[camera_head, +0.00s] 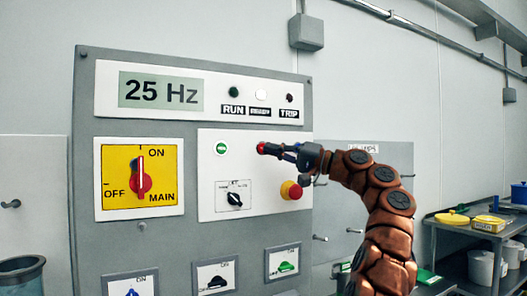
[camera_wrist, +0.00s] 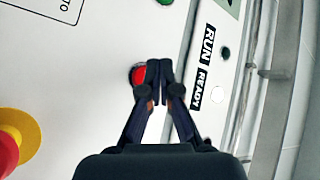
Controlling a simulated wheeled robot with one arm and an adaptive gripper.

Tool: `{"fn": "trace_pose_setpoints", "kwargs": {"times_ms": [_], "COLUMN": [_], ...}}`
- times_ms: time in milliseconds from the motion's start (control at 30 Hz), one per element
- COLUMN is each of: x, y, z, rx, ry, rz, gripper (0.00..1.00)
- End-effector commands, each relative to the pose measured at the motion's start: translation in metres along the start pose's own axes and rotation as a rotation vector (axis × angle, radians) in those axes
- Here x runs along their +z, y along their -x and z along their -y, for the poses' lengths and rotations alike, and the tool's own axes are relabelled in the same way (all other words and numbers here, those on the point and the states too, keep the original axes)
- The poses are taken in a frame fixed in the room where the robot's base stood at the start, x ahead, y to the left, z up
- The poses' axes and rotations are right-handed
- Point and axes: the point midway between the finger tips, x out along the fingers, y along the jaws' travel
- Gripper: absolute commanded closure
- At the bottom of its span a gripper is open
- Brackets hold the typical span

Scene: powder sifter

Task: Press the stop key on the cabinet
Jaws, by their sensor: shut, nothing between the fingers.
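The grey cabinet (camera_head: 190,236) carries a white key panel (camera_head: 215,180). The red stop key (camera_head: 261,148) sits on that panel, right of a round green key (camera_head: 221,148). In the wrist view the red key (camera_wrist: 138,74) shows just left of the fingertips and is partly covered by them. My gripper (camera_head: 275,149) is shut and empty, with its tips (camera_wrist: 158,68) at the red key. I cannot tell whether the tips touch it or whether it is pressed in.
A red mushroom button on a yellow base (camera_head: 291,190) and a black selector knob (camera_head: 235,198) sit below. A yellow main switch (camera_head: 139,180) is at left. The display (camera_head: 161,91) reads 25 Hz. A bench (camera_head: 480,226) with pots stands at right.

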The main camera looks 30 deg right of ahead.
Motion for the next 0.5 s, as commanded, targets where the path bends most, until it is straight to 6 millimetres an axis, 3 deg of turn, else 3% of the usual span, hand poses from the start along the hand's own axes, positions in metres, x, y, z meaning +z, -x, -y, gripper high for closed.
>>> {"fn": "trace_pose_setpoints", "kwargs": {"times_ms": [500], "x": [0.022], "y": [0.029], "z": [0.02], "rx": [-0.001], "ry": [0.002], "rz": [-0.001], "gripper": [1.0]}}
